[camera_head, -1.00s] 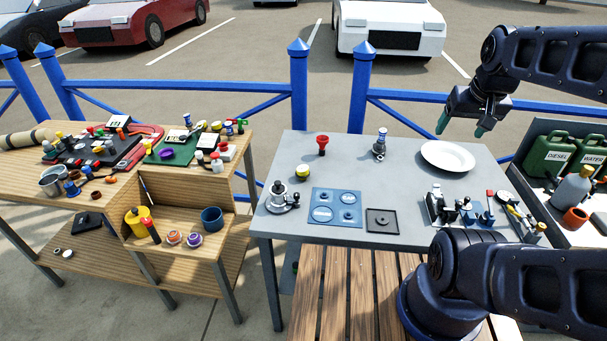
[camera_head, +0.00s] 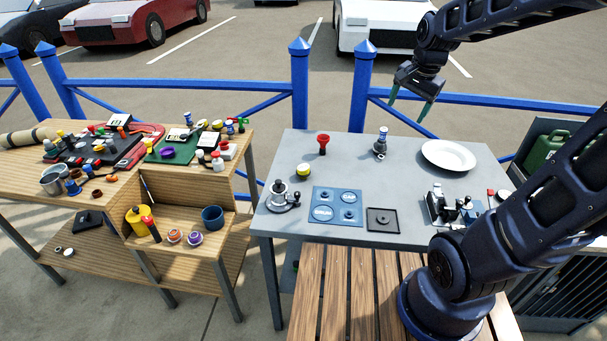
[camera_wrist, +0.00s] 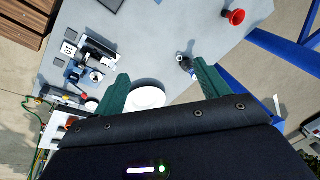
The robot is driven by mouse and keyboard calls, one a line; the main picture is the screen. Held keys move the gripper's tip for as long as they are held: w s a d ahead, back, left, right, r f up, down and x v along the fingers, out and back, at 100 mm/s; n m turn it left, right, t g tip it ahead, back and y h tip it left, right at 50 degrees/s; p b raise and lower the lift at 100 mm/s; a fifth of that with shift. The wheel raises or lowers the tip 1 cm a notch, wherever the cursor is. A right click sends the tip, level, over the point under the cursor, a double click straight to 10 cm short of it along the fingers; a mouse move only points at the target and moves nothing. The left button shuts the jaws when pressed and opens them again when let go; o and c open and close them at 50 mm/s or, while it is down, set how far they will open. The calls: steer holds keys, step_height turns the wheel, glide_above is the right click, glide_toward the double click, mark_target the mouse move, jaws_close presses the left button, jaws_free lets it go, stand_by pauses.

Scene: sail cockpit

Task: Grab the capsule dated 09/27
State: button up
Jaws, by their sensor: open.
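I cannot make out any capsule marked 09/27 in these frames; printed dates are too small to read. Small white cards with dark print, one of them a card (camera_head: 118,120) at the back of the left wooden bench, stand among many small parts. My gripper (camera_head: 412,98) is in the air above the back right of the grey table, near the blue railing. Its two green fingers are apart with nothing between them. In the wrist view the fingers (camera_wrist: 160,92) spread above the grey table, with the white plate partly seen between them.
The grey table (camera_head: 278,222) holds a white plate (camera_head: 448,155), a red funnel-like piece (camera_head: 323,144), a blue panel (camera_head: 336,207) and a dark square tray (camera_head: 382,220). The wooden bench (camera_head: 222,190) on the left is crowded. A blue railing (camera_head: 205,85) runs behind both.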

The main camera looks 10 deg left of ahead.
steer(key=w+a+f+m, duration=0.3)
steer(key=w+a, duration=0.1)
steer(key=a, duration=0.3)
steer(key=m+g+h, duration=0.1)
steer(key=m+g, duration=0.2)
steer(key=m, duration=0.6)
glide_above(303, 167)
step_height(303, 167, down, 17)
steer(key=shift+s+f, duration=0.1)
steer(key=shift+f, duration=5.5)
steer(key=c, duration=1.1)
steer(key=shift+o, duration=0.2)
steer(key=shift+r, duration=0.1)
